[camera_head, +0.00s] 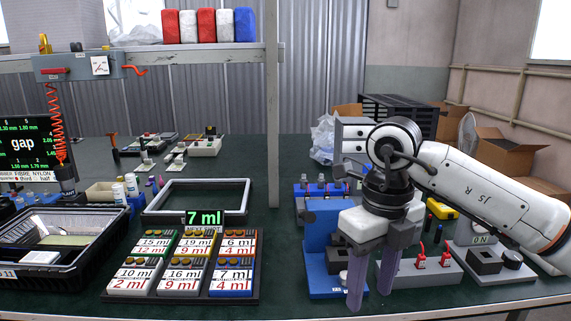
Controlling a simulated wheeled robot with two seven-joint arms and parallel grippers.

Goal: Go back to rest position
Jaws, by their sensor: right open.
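My right gripper (371,283) hangs at the right of the camera_head view, over the front of the dark green table (180,310). Its two purple fingers point down and stand apart, with nothing visible between them. The right arm comes in from the right edge. The gripper is in front of a blue fixture (318,240) and hides part of it. My left gripper is not in view.
A tray of labelled blocks (257,290) lies at the front centre, with a grey frame (150,211) behind it. A black bin (88,250) stands at the left. Grey boxes with red terminals (430,274) stand right of the gripper. Cardboard boxes (505,165) are behind.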

